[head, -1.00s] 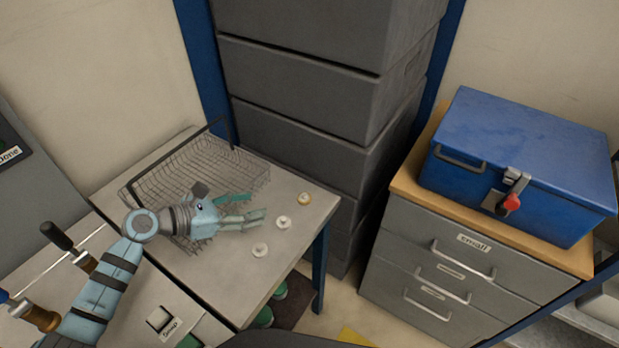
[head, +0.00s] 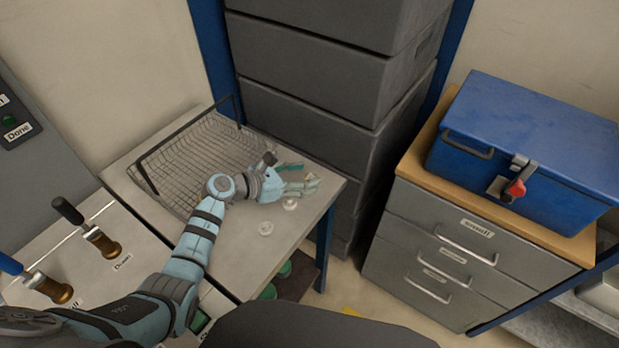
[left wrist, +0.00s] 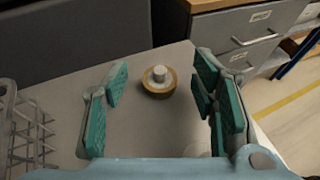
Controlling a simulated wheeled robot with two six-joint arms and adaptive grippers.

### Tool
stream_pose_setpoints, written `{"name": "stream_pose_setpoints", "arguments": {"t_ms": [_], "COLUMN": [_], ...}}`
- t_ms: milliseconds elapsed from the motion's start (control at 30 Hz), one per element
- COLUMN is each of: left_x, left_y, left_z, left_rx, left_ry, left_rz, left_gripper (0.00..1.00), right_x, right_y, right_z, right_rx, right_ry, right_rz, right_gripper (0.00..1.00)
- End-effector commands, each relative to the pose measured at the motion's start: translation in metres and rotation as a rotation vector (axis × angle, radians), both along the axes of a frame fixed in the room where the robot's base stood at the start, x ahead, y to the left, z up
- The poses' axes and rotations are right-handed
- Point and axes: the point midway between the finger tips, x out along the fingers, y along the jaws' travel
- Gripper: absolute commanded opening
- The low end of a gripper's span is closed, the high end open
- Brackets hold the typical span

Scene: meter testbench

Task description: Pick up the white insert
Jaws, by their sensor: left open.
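My left gripper (head: 303,178) is open over the right end of the small table. In the left wrist view its teal finger pads stand wide apart (left wrist: 162,95), with nothing held. A round piece with a white knob and a yellow-brown ring (left wrist: 158,80) lies on the table, between the fingers in the picture and apart from them. In the head view the gripper largely covers that piece. Two white round pieces lie nearer the front: one (head: 290,204) just below the gripper in the picture, the other (head: 265,229) further left. My right gripper is not in view.
A wire basket (head: 190,160) stands on the table (head: 230,262) behind and left of the gripper. Dark grey stacked bins (head: 310,125) rise behind the table. A grey drawer cabinet (head: 440,250) with a blue box (head: 530,150) stands at the right, across a floor gap.

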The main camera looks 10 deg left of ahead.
Motion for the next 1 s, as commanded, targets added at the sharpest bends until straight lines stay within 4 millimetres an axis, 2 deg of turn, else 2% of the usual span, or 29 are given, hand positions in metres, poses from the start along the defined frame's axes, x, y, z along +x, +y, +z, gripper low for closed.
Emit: {"name": "stream_pose_setpoints", "arguments": {"t_ms": [100,267,600,867,1000], "left_x": [0.007,0.007,0.007,0.007,0.007], "left_y": [-0.007,-0.007,-0.007,-0.006,-0.007], "left_z": [-0.006,-0.006,-0.006,-0.004,0.009], "left_rx": [0.001,0.002,0.001,0.001,0.001], "left_ry": [0.001,0.000,0.000,-0.001,-0.002], "left_rz": [0.000,0.001,0.000,0.000,-0.001], "left_gripper": [0.53,0.53,0.02,0.02,0.02], "right_x": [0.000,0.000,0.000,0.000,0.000], "right_y": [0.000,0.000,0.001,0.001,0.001], "right_z": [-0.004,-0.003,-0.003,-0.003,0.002], "right_rx": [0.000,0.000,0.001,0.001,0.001], "right_ry": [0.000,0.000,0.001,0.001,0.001], "right_rz": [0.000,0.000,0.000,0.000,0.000], "right_gripper": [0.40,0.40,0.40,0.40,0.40]}}
